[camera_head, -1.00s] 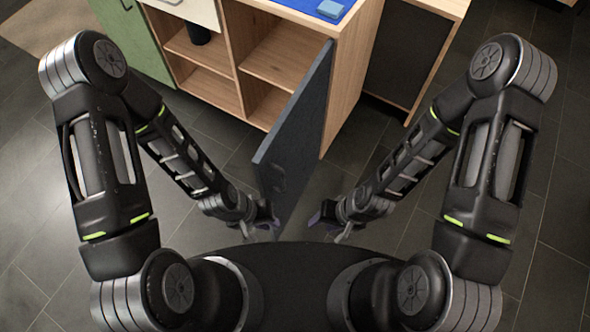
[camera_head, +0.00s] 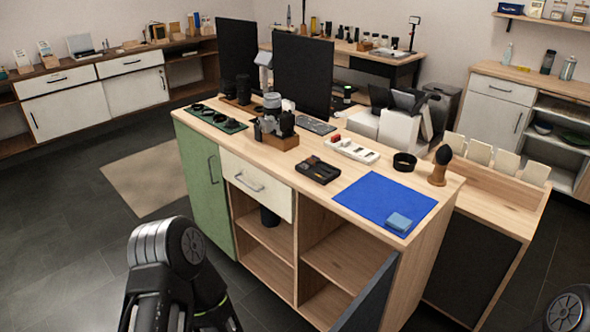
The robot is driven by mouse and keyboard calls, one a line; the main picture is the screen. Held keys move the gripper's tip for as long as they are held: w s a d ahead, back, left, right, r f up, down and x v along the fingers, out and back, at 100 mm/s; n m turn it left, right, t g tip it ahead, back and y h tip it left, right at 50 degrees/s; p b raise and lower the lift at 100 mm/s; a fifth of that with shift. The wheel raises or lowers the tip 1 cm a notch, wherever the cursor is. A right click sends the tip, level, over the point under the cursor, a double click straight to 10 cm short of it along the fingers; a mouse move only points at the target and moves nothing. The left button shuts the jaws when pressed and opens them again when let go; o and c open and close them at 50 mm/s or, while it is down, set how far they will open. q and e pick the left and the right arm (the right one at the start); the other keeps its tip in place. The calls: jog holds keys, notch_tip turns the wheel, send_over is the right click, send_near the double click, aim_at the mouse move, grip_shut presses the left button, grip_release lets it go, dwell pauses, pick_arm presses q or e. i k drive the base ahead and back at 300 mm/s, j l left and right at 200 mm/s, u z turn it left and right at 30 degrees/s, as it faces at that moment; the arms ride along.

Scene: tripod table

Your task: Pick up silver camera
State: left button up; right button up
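A small group of dark camera gear (camera_head: 276,122) stands on and around a wooden block (camera_head: 278,140) on the wooden counter (camera_head: 320,205). A grey-silver piece (camera_head: 272,101) shows at the top of this group; it may be the silver camera, but it is too small to tell. Black lens-like cylinders (camera_head: 243,88) stand just behind it to the left. Only upper parts of my arms show at the bottom edge. Neither gripper is in view.
A blue mat (camera_head: 375,197) with a light blue block (camera_head: 399,222) lies on the counter's near right part. A dark cabinet door (camera_head: 368,301) stands open. Two monitors (camera_head: 303,75) rise behind. Floor is clear left.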

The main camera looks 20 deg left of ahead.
aim_at(267, 125)
jog(key=k, duration=1.25)
jog(key=z, duration=2.25)
jog(key=k+j, duration=0.15)
jog(key=j, duration=0.45)
jog(key=k+j, duration=0.1)
jog(key=j, duration=0.45)
jog(key=k+j, duration=0.15)
jog(key=j, duration=0.45)
jog(key=k+j, duration=0.1)
jog(key=j, duration=0.5)
jog(key=k+j, duration=0.15)
jog(key=j, duration=0.4)
jog(key=k+j, duration=0.15)
jog(key=j, duration=0.45)
jog(key=k+j, duration=0.1)
jog(key=j, duration=0.5)
jog(key=k+j, duration=0.15)
jog(key=j, duration=0.4)
